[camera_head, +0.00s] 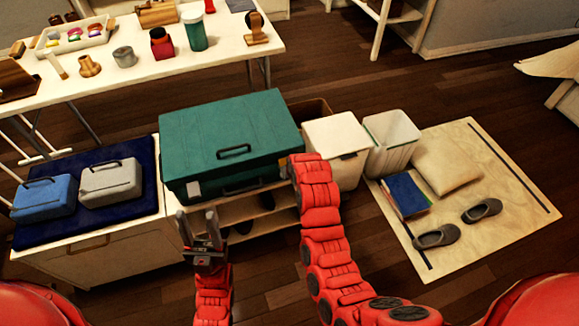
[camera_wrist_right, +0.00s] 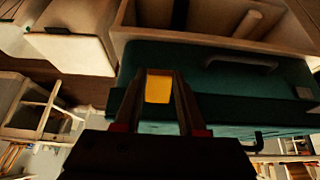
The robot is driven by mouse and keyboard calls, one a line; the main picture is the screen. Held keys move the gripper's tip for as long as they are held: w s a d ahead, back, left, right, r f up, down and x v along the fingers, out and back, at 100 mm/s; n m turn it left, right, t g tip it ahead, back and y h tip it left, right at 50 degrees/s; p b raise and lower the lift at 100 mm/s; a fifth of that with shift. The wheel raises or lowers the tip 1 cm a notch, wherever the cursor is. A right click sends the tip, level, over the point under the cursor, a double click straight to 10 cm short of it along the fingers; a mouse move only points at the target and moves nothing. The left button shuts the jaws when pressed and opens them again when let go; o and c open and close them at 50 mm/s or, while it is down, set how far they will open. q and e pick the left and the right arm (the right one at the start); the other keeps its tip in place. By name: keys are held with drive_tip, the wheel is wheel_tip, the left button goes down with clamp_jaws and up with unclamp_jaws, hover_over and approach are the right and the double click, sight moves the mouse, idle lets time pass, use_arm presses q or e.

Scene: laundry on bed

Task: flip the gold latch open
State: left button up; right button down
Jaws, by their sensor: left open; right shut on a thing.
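The teal case (camera_head: 228,135) lies closed on a low shelf unit, with a dark handle on its lid and another on its front. The gold latch (camera_wrist_right: 158,88) shows in the right wrist view against the teal case. My right gripper (camera_wrist_right: 157,78) is shut on the latch, one dark finger on each side of it. In the head view my right forearm reaches the case's right front corner and mostly hides that gripper and the latch. My left gripper (camera_head: 198,216) is open and empty, pointing up in front of the case.
A blue case (camera_head: 43,199) and a grey case (camera_head: 110,183) sit on a navy cloth (camera_head: 140,210) at left. A white lidded bin (camera_head: 335,140) and a white basket (camera_head: 392,138) stand close right of the teal case. A mat (camera_head: 470,240) holds slippers.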

drive_tip(key=shift+w+r+g+h, duration=0.2)
drive_tip(key=shift+r+g+h, duration=0.15)
drive_tip(key=shift+r+g, duration=0.45)
drive_tip(key=shift+w+r+g+h, duration=0.15)
drive_tip(key=shift+r+g+h, duration=0.25)
drive_tip(key=shift+g, duration=0.8)
drive_tip(key=shift+c, duration=2.4)
unclamp_jaws()
drive_tip(key=shift+a, duration=0.1)
